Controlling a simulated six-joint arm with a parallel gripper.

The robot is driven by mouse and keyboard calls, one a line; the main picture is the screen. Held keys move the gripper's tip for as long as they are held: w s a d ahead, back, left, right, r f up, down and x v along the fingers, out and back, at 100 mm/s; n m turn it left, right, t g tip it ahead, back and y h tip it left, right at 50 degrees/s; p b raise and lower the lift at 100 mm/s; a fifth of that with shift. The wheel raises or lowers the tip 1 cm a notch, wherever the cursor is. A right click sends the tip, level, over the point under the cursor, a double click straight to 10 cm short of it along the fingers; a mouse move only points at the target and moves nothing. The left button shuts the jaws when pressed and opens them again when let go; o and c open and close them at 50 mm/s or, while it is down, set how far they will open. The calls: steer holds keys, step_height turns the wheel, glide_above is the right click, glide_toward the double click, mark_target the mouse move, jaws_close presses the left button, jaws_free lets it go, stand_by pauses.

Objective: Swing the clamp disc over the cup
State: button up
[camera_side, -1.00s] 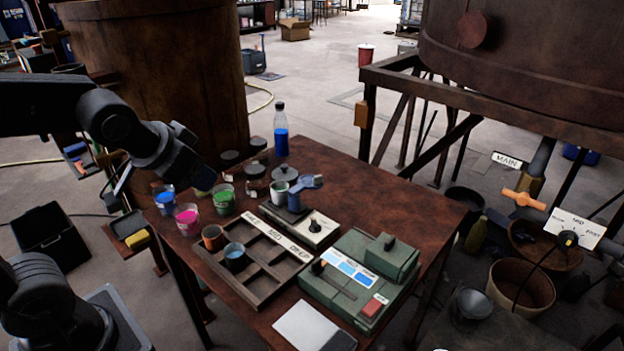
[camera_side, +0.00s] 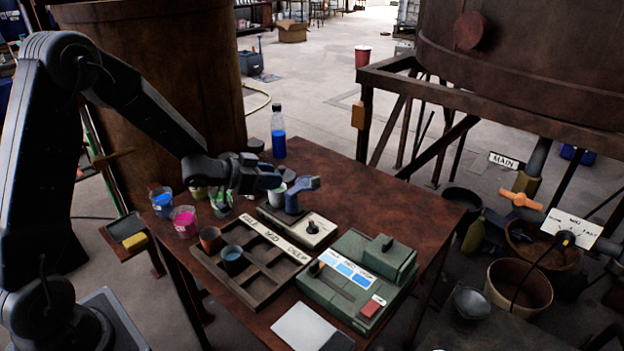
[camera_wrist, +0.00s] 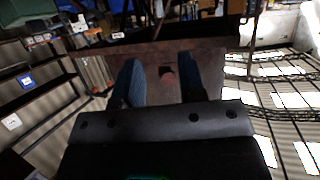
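The blue clamp (camera_side: 305,184) stands on a dark base at the back of the pale mixing panel, its lever pointing right. A pale cup (camera_side: 277,195) stands just left of the clamp, mostly hidden by my gripper. The grey disc is mostly hidden behind my gripper, so I cannot tell how it sits over the cup. My gripper (camera_side: 276,180) is at cup-top height, immediately left of the clamp. I cannot tell whether it touches. In the wrist view the two blue fingers (camera_wrist: 160,70) are spread apart, with a small reddish thing visible between them, apparently beyond the tips.
Paint cups, blue (camera_side: 162,202) and pink (camera_side: 185,221), stand left of my gripper. A divided tray (camera_side: 262,292) and a green box (camera_side: 340,290) fill the table's front. A blue-liquid bottle (camera_side: 278,135) stands behind. The table's right back is clear.

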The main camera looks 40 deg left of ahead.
mark_target(311, 179)
steer(key=x, duration=1.2)
steer(key=shift+w+d+f, duration=0.15)
steer(key=shift+w+f, duration=0.1)
steer(key=shift+w, duration=0.05)
jaws_close()
